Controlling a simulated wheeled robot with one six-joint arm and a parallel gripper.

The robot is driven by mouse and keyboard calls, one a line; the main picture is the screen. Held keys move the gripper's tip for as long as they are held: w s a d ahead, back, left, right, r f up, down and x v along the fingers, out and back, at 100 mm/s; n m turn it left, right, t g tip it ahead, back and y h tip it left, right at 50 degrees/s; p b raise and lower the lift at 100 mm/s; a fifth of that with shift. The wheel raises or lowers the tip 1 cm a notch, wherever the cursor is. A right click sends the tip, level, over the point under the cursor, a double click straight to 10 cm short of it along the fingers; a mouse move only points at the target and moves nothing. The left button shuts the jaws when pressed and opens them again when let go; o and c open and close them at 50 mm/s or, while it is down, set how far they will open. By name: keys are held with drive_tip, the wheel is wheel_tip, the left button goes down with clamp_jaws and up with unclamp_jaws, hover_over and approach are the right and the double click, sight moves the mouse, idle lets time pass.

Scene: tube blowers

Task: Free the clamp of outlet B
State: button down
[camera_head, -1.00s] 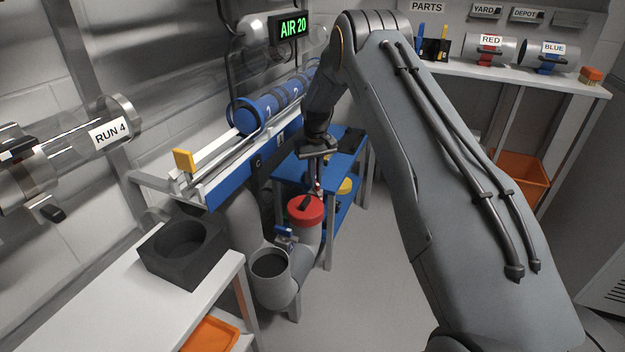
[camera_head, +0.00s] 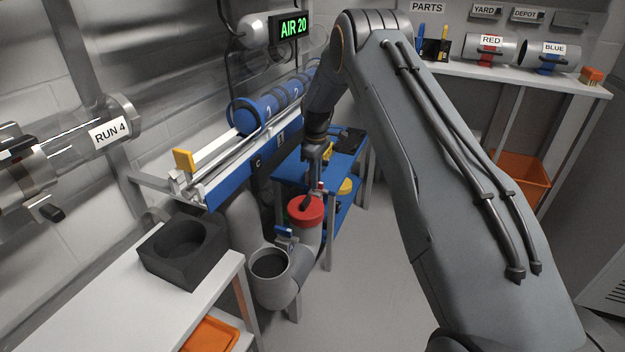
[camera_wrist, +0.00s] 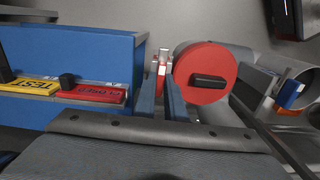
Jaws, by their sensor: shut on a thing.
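A red round cap (camera_head: 306,209) with a black grip closes a grey pipe outlet; it also shows in the wrist view (camera_wrist: 207,73). A small clamp lever, red and pale grey (camera_wrist: 161,68), stands just left of the cap in the wrist view. My gripper (camera_head: 318,183) points down behind the cap. In the wrist view its two fingers (camera_wrist: 165,78) are shut on the clamp lever, beside the cap. The fingers hide part of the lever. I see no letter B on this outlet.
An open grey pipe mouth (camera_head: 270,264) with a blue-handled clamp (camera_head: 285,237) stands in front. A blue table (camera_head: 345,163) lies behind my gripper, with a yellow disc (camera_head: 345,187) near it. A black block (camera_head: 183,250) sits on the white bench at left.

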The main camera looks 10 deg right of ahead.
drive_tip(key=shift+w+r+n, duration=0.1)
drive_tip(key=shift+w+n, duration=0.05)
drive_tip(key=shift+n, duration=0.15)
drive_tip(key=c, duration=1.8)
unclamp_jaws()
wheel_tip(320, 180, up, 8)
drive_tip(key=shift+f, duration=0.15)
